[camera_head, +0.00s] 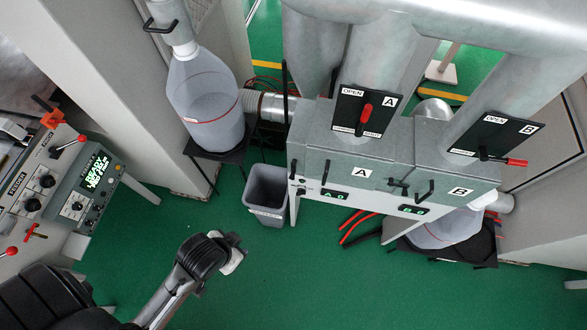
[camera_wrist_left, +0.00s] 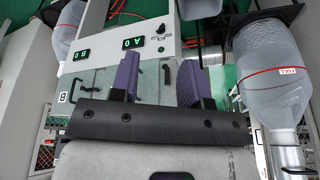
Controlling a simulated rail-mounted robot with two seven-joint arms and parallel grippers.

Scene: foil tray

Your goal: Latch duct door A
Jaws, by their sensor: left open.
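Duct door A (camera_head: 340,170) is the grey metal panel labelled A on the duct housing in the head view. It lies roughly flush with the housing; I cannot tell whether its latch is engaged. Small black latch hardware (camera_head: 397,188) sits right of door A. A black handle (camera_head: 293,169) is at the left side. My left gripper (camera_wrist_left: 157,80) shows two purple fingers spread apart with nothing between them. In the left wrist view the housing front, upside down, lies beyond the fingers. My left arm reaches in from the lower left in the head view. The right gripper is out of view.
A red lever (camera_head: 366,116) on plate A points up; lever B (camera_head: 515,162) points right. Door B (camera_head: 458,190) adjoins A. A grey bin (camera_head: 266,190) and a clear bag container (camera_head: 204,100) stand left of the housing. Green floor (camera_head: 330,275) is open in front.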

